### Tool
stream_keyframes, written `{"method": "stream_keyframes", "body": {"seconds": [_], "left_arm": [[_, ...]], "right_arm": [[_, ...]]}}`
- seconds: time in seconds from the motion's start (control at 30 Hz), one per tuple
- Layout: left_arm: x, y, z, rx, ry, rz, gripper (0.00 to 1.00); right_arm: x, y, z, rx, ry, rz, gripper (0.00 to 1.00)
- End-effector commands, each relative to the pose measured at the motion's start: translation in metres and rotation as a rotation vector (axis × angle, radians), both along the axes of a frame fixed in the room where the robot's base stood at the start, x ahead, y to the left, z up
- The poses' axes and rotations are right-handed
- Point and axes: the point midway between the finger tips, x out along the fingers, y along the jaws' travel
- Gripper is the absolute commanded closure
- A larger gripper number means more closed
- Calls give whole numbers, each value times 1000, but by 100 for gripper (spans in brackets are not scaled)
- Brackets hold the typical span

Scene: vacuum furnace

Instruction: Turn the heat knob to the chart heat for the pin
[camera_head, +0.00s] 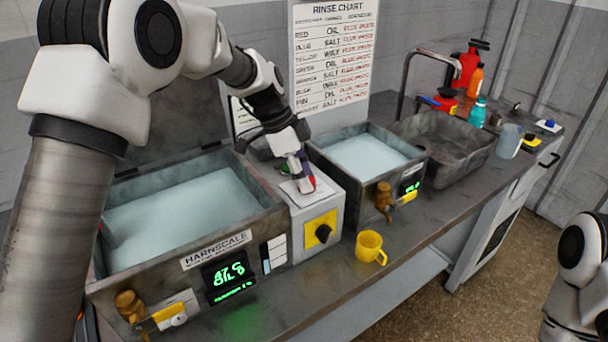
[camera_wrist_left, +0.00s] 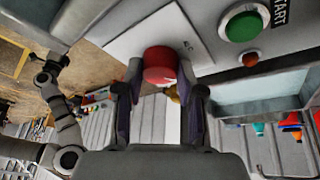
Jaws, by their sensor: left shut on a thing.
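My left gripper (camera_head: 303,176) is over the sloped top of the grey control box (camera_head: 325,200) between the two tanks. In the left wrist view, its fingers (camera_wrist_left: 160,88) are shut on a round red knob (camera_wrist_left: 160,62), one finger on each side. The knob sits on a white plate whose markings are mostly hidden or too small to read. The rinse chart (camera_head: 333,50) hangs on the wall; its "PIN" row shows "OIL". My right gripper (camera_wrist_left: 48,72) appears small in the left wrist view; its jaws are unclear.
A large tank (camera_head: 190,252) with a green display (camera_head: 228,274) stands left, a smaller tank (camera_head: 368,155) right. A black knob on a yellow plate (camera_head: 321,230) is on the box's front. A yellow mug (camera_head: 370,248) stands near the counter edge. A green button (camera_wrist_left: 243,23) is beside the knob.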

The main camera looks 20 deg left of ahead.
Motion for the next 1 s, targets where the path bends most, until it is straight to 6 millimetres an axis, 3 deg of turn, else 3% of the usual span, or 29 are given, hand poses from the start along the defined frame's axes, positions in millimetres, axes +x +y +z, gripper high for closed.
{"method": "stream_keyframes", "body": {"seconds": [0.13, 0.17, 0.2, 0.23, 0.63, 1.0], "left_arm": [[0, 0, -1, 0, 1, 1, 97], [0, 0, -1, 0, 1, 1, 55], [0, 0, -1, 0, 1, 1, 41], [0, 0, -1, 0, 2, 1, 37], [0, 3, 8, -2, -1, 1, 37], [-3, 36, 88, -1, -3, 1, 37]], "right_arm": [[0, 0, 0, 0, 0, 0, 58], [0, 0, 0, 0, 0, 0, 58], [0, 0, 0, 0, 0, 0, 58], [0, 0, 0, 0, 0, 0, 58], [0, 0, 0, 0, 0, 0, 58], [0, 0, 0, 0, 0, 0, 58]]}}
